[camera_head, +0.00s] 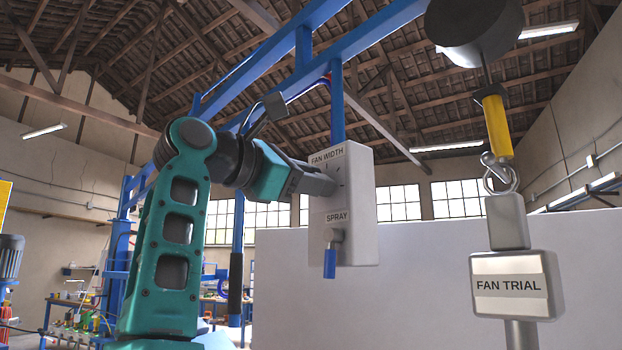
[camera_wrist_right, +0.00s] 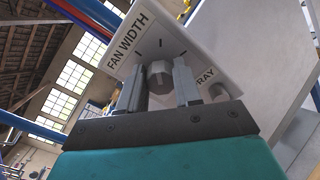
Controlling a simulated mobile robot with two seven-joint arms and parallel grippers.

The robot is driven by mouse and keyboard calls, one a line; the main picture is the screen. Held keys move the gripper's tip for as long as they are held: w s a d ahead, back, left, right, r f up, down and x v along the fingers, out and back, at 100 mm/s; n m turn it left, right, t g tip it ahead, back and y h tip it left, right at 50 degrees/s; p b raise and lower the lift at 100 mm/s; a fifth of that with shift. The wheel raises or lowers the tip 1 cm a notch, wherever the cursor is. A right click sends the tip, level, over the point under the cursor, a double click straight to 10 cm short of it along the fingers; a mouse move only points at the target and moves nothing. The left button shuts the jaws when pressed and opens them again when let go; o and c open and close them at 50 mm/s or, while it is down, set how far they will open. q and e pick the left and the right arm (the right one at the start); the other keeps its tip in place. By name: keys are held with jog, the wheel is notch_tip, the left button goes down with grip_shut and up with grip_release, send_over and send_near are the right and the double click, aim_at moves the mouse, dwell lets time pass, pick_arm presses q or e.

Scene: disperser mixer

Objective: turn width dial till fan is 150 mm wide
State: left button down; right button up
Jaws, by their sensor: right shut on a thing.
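The white control box (camera_head: 355,215) hangs from a blue post, with a FAN WIDTH label (camera_head: 327,156) above a SPRAY label (camera_head: 337,217). My right gripper (camera_head: 325,184) reaches the box from the left. In the right wrist view the grey faceted width dial (camera_wrist_right: 160,76) sits between the two fingers of my right gripper (camera_wrist_right: 158,88), which is shut on it. Short dark tick marks show around the dial. In the head view the gripper hides the dial. No spray fan shows in either view. My left gripper is not in view.
A FAN TRIAL sign (camera_head: 509,286) and a yellow hanging piece (camera_head: 497,127) are at right. A large white panel (camera_head: 420,285) stands behind the box. Blue beams (camera_head: 345,45) cross overhead.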

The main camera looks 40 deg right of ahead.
jog(key=shift+m, duration=0.6)
jog(key=o, duration=1)
jog(key=shift+o, duration=0.2)
jog(key=a, duration=1.3)
jog(key=shift+w, duration=0.25)
